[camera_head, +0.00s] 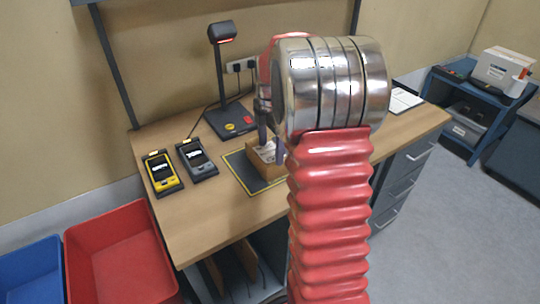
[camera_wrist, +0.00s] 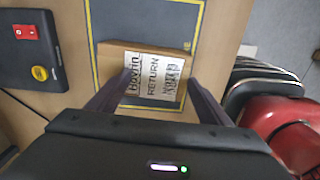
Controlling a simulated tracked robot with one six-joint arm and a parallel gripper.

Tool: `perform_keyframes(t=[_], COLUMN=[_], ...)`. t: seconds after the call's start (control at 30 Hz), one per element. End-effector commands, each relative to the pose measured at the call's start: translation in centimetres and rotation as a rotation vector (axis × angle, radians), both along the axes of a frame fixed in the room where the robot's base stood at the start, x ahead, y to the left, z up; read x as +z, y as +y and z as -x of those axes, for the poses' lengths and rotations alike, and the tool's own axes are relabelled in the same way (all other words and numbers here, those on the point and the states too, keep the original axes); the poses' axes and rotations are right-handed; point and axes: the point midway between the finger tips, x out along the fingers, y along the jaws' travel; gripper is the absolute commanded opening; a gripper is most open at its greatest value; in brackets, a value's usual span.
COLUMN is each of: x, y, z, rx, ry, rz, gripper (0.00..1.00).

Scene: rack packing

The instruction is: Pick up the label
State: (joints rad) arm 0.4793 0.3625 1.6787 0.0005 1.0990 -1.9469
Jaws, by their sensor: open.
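The white label (camera_wrist: 154,77) with black print reading "RETURN" and a code block lies on top of a brown cardboard box (camera_wrist: 110,66). In the head view the box (camera_head: 264,167) stands on the dark yellow-edged mat, with the label (camera_head: 268,148) on it partly hidden by my arm. My gripper (camera_wrist: 158,80) is open. Its two dark fingers reach toward the label, one on each side in the wrist view, and nothing is held. In the head view my gripper (camera_head: 266,125) is over the box; the gap to the label cannot be judged.
The mat (camera_head: 240,167) lies on the wooden table (camera_head: 205,225). A scanner stand (camera_head: 232,120) with red and yellow buttons is behind it. A yellow handheld device (camera_head: 162,173) and a grey one (camera_head: 197,159) lie left. Red (camera_head: 118,258) and blue (camera_head: 30,270) bins stand at front left.

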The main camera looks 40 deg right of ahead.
Motion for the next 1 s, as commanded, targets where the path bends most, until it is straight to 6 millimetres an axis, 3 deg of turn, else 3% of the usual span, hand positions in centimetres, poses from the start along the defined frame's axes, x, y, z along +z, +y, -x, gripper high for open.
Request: perform_keyframes(t=[0.87, 1.0], x=[-0.07, -0.05], y=[0.0, 0.01], z=[-0.01, -0.01], rx=[0.0, 0.0], ry=[0.0, 0.0], rz=[0.0, 0.0], gripper=[0.14, 0.13])
